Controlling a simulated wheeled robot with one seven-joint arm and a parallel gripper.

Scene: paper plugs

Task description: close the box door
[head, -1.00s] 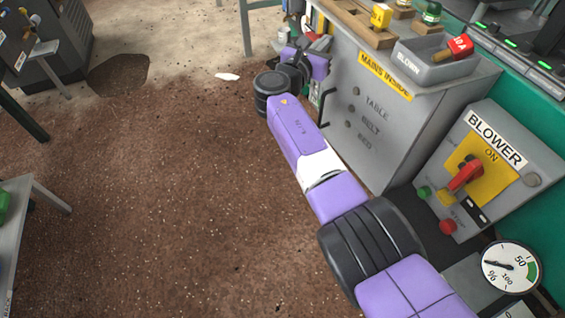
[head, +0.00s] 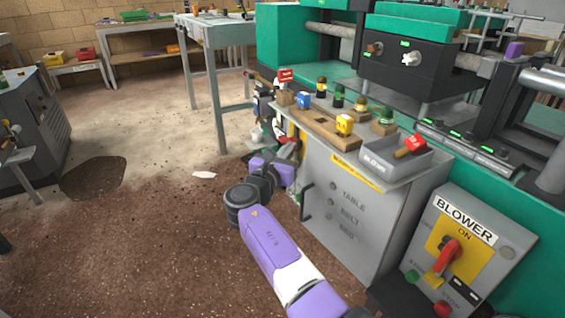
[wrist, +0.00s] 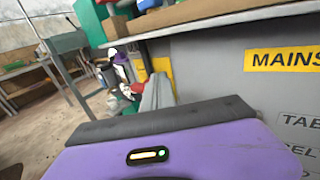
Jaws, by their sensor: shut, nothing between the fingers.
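The grey box (head: 365,215) stands right of centre in the head view, with TABLE, BELT and BED labels and knobs on its front panel. A dark handle (head: 304,201) sits at that panel's left edge. The box also fills the right of the wrist view (wrist: 225,75), under a yellow MAINS label. My gripper (head: 287,172) is at the box's left end, beside the edge near the handle. It is shut and holds nothing; its fingertips are hard to make out. A grey upright strip (wrist: 157,93) shows just beyond my purple wrist. I cannot tell how far the door stands open.
Wooden blocks, colored plugs and a grey tray (head: 398,160) lie on the box top. The blower panel (head: 465,250) stands at the right, near my arm. A grey table (head: 215,35) stands behind.

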